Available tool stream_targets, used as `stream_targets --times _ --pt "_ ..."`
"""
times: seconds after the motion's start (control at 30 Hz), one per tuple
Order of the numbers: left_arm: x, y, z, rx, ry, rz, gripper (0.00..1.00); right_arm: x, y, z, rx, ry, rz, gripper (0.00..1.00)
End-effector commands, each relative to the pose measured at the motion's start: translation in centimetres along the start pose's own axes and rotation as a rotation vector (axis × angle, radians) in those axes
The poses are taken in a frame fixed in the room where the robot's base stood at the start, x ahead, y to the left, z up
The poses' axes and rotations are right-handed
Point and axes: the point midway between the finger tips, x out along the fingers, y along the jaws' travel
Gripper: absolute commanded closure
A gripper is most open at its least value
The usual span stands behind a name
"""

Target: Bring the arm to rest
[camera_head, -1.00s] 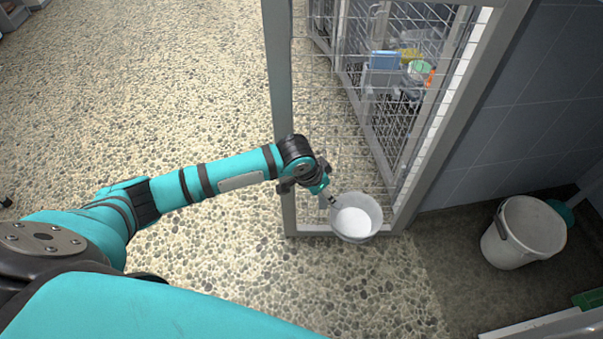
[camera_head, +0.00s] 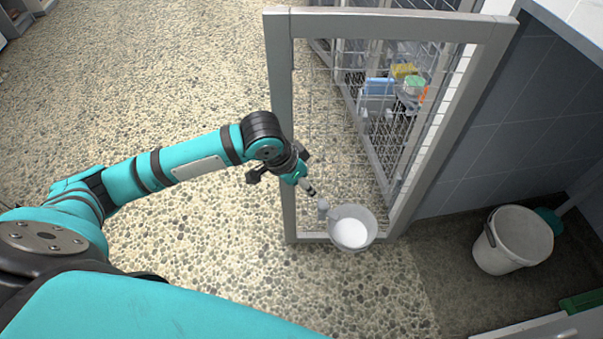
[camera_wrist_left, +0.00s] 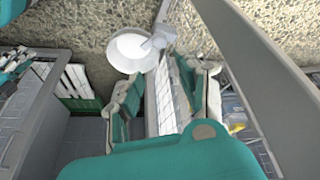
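My left arm reaches in from the left in the head view. Its gripper (camera_head: 309,190) hangs just above and left of a white bowl (camera_head: 352,232). In the left wrist view the gripper's two fingers (camera_wrist_left: 165,100) stand apart with nothing between them, and the bowl (camera_wrist_left: 130,52) lies beyond them, apart from them. The bowl sits at the lower part of the mesh gate, with a small grey fitting (camera_head: 323,208) at its rim. Its inside looks plain white. My right gripper is in neither view.
The grey-framed mesh gate (camera_head: 281,110) stands close beside my left gripper. Behind it are shelves with coloured items (camera_head: 400,85). A white bucket (camera_head: 512,240) stands at the right by a tiled wall (camera_head: 500,150). The pebbled floor (camera_head: 150,80) at left is clear.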

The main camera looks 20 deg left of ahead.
Motion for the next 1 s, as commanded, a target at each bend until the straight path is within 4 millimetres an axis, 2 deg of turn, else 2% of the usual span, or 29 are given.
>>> stream_targets --times 0.03,0.2,0.77,0.87,0.97,1.0 --pt "-0.6 0.0 -0.1 0.0 0.0 -0.001 0.61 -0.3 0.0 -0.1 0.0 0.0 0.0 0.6" --pt "-1.3 0.0 0.0 0.0 0.0 0.0 0.61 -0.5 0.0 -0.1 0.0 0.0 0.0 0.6" --pt "-1.2 0.2 0.0 0.001 0.004 0.003 0.61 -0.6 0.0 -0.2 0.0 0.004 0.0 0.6" --pt "-0.7 2.0 -0.4 0.017 0.046 0.033 0.61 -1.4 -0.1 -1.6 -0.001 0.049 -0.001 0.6" --pt "-0.1 5.9 -1.5 0.042 0.164 0.091 0.61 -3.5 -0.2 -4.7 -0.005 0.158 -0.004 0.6" --pt "-0.1 7.7 -2.1 0.046 0.233 0.114 0.61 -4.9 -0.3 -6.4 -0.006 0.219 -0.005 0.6"
